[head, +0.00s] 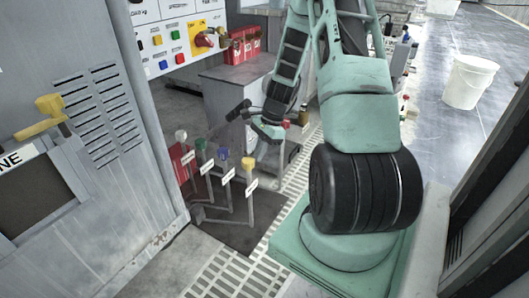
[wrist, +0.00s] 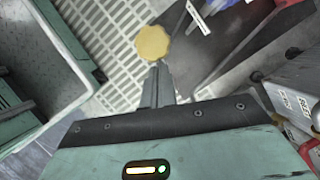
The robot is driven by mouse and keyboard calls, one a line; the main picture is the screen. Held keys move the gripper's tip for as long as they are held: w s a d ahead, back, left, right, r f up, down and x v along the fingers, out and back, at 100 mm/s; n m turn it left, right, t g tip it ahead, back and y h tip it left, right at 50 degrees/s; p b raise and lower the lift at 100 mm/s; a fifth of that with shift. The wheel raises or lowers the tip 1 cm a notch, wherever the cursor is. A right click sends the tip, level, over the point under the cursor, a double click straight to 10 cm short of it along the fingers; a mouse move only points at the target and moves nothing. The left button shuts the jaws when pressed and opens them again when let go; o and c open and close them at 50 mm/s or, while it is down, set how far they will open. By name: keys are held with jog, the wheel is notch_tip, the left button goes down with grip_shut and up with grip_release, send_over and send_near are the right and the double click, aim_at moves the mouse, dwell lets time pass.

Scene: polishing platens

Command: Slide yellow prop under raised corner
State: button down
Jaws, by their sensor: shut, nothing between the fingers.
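A yellow knob (head: 248,163) tops the rightmost of several upright labelled levers in the head view. A yellow knob (wrist: 154,42) also shows in the wrist view, just beyond my fingertips. My gripper (head: 255,143) hangs above and slightly right of the yellow-topped lever. In the wrist view my gripper (wrist: 158,68) is shut, its grey fingers together and empty. I cannot tell whether the fingertips touch the knob. I see no loose yellow prop and no clear raised corner in either view.
Levers with white (head: 181,135), green (head: 200,144) and blue (head: 223,153) knobs stand left of the yellow one. A grey cabinet (head: 85,150) with a yellow handle (head: 50,104) is at left. Floor grating (head: 225,272) runs beside the dark lever base. A white bucket (head: 468,82) stands far right.

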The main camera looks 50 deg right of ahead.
jog(key=a+p, duration=0.2)
jog(key=a, duration=0.5)
jog(key=shift+s+p, duration=0.3)
jog(key=shift+p, duration=0.05)
